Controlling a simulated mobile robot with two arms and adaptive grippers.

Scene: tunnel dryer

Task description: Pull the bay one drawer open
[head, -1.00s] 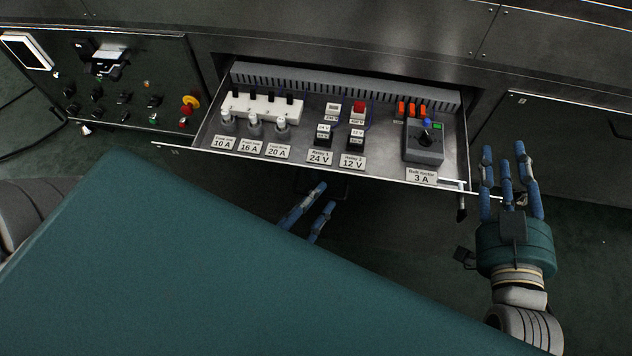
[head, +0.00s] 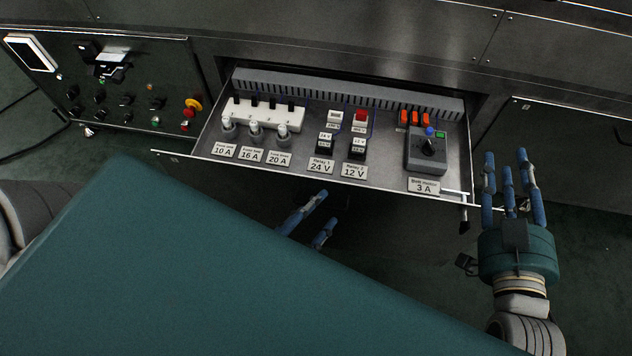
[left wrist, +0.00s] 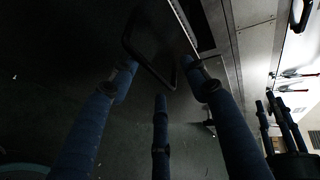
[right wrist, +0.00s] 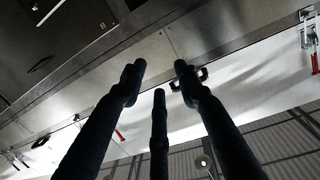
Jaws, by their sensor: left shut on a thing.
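The bay one drawer (head: 390,178) stands well out from the cabinet in the head view, its inside in plain sight. It holds labelled fuses (head: 255,135), relays (head: 325,142) and a grey motor switch (head: 427,150). My left gripper (head: 322,212) is below the drawer's front edge, partly hidden by my green body. My right gripper (head: 512,170) is open and empty beside the drawer's right front corner.
A control panel (head: 130,70) with knobs and a red stop button (head: 193,105) is at the left. A closed cabinet door (head: 580,150) is at the right, behind my right gripper. Dark green floor (head: 590,270) is free at the lower right.

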